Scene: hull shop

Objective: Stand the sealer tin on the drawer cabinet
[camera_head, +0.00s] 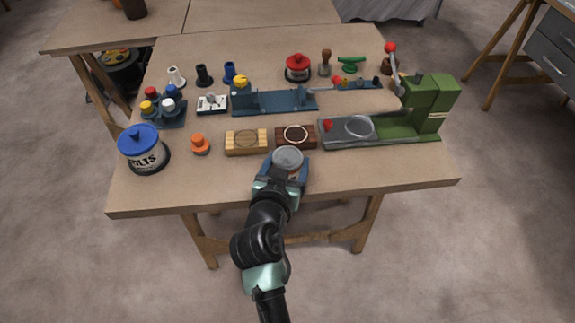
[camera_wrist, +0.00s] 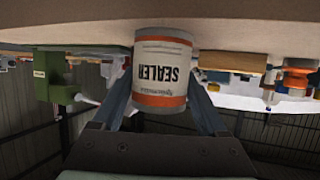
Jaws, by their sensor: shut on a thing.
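The sealer tin (camera_wrist: 163,70) is white with orange bands and black lettering, and it shows upside down in the wrist view. In the head view the sealer tin (camera_head: 288,159) shows its grey round lid at the front edge of the workbench. My gripper (camera_head: 285,170) is shut around the tin, with one finger on each side. In the wrist view my gripper (camera_wrist: 163,98) has both fingers against the tin's sides. I cannot tell whether the tin's base touches the bench. A grey drawer cabinet (camera_head: 549,55) is partly in view at the far right edge; its top is mostly cut off.
The workbench (camera_head: 400,172) holds a blue-lidded bolts tin (camera_head: 142,150), an orange knob (camera_head: 200,143), two wooden blocks (camera_head: 246,141) and a green machine (camera_head: 428,105). A trestle (camera_head: 510,40) stands at the right. Floor (camera_head: 490,220) is clear right of the bench.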

